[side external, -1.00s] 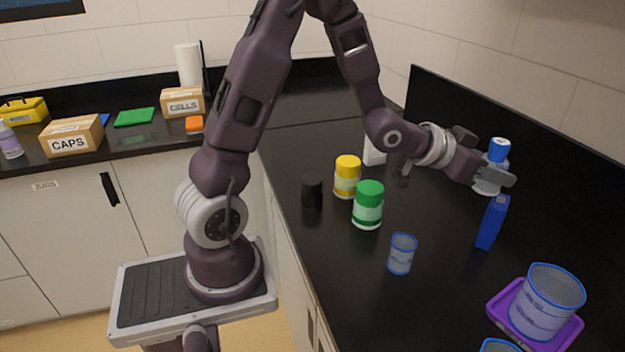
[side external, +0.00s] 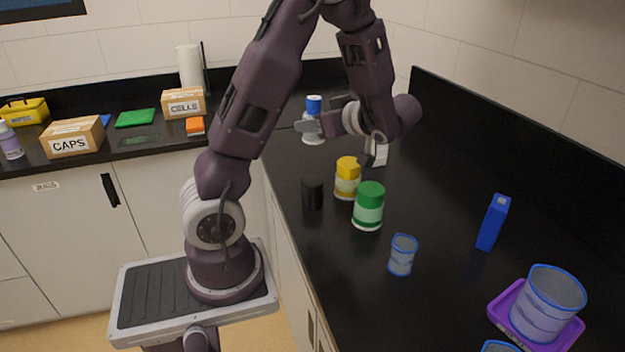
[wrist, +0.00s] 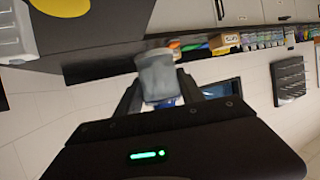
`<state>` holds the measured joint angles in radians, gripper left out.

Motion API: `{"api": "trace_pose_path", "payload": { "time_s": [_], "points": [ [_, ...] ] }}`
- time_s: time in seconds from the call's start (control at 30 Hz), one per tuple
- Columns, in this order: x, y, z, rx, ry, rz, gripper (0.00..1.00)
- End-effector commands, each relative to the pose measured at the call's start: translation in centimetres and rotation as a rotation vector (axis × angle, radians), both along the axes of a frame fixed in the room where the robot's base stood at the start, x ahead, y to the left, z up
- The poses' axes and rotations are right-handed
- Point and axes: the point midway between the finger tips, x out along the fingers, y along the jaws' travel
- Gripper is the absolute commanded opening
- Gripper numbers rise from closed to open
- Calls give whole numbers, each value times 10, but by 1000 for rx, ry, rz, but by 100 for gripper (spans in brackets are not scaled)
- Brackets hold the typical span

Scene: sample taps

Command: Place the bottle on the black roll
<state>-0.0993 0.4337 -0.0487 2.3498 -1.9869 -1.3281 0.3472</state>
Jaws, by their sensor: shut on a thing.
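A clear-white bottle with a blue cap (side external: 313,133) is held upright in my gripper (side external: 308,124), above the far part of the black counter. In the wrist view the bottle (wrist: 158,76) sits between the two fingers, with the gripper (wrist: 160,92) shut on it. The black roll (side external: 312,192) stands upright on the counter near its left edge, nearer the camera than the bottle. The bottle is apart from the roll.
A yellow-lidded jar (side external: 347,178) and a green-lidded jar (side external: 368,206) stand just right of the roll. A small beaker (side external: 401,256), a blue box (side external: 493,222) and a purple tray (side external: 503,306) with a large beaker (side external: 547,305) are farther right.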

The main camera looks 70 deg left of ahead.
Motion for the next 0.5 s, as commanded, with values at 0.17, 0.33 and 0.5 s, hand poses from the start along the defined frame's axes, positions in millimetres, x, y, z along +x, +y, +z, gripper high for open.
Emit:
{"api": "trace_pose_path", "payload": {
  "time_s": [0.17, 0.33, 0.5],
  "points": [
    [-8, -2, -37, -1, 8, 31, 7],
    [-7, -2, -67, -1, 4, 29, 7],
    [-7, -3, -98, -3, 2, 28, 7]
  ]
}}
